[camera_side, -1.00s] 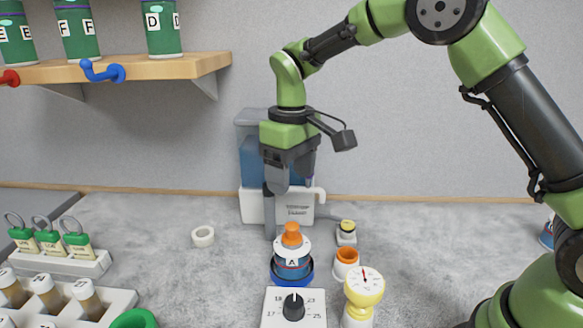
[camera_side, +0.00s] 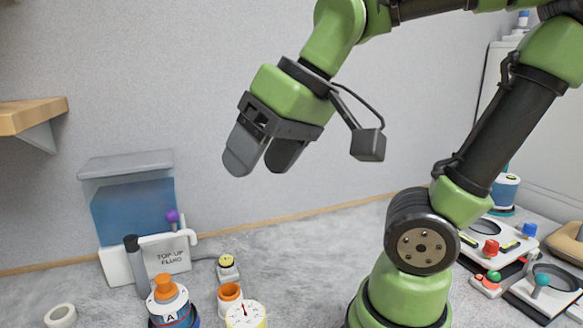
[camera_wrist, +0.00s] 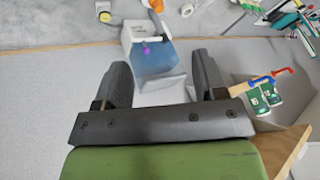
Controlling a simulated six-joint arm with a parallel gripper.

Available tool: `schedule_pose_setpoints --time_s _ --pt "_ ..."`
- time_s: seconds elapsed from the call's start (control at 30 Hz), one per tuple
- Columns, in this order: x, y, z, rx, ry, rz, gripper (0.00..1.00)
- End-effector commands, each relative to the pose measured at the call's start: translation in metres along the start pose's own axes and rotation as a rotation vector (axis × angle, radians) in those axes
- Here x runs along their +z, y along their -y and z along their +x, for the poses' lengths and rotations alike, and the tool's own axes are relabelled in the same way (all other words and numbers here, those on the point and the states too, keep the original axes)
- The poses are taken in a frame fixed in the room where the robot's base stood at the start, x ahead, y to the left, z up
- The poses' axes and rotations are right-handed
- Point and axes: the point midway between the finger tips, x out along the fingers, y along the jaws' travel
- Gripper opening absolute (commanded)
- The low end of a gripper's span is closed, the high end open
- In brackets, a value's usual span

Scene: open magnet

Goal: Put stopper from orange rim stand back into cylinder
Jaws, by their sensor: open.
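The cylinder (camera_side: 178,318) is white and blue, marked A, and stands low in the side view, cut by the bottom edge. An orange stopper (camera_side: 166,289) sits in its top; an orange thing, probably this stopper, shows at the top edge of the wrist view (camera_wrist: 156,5). The orange rim stand (camera_side: 229,296) is to the right of the cylinder, and its top looks open and empty. My gripper (camera_side: 262,160) is open and empty, raised high above the bench and up and right of the cylinder. Its two fingers also show apart in the wrist view (camera_wrist: 161,72).
A top-up fluid tank (camera_side: 130,205) stands behind the cylinder, with a dark upright rod (camera_side: 132,262) before it. A white dial (camera_side: 246,316) and a yellow-topped piece (camera_side: 227,265) are near the stand. A control panel (camera_side: 495,245) is at right. A shelf (camera_side: 30,115) is at left.

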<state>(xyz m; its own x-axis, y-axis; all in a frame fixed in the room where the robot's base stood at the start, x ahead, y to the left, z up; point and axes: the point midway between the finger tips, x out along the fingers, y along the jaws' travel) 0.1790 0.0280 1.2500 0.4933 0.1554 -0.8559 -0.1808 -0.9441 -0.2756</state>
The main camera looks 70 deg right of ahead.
Motion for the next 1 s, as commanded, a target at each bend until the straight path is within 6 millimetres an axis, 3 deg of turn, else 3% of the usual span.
schedule_pose_setpoints --time_s 0.1,0.23,1.0 --pt "0.022 -0.007 -0.006 -0.028 -0.064 0.054 0.65" --pt "0.034 -0.01 -0.007 -0.043 -0.096 0.087 0.65" --pt "0.036 -0.011 -0.007 -0.046 -0.1 0.093 0.65"
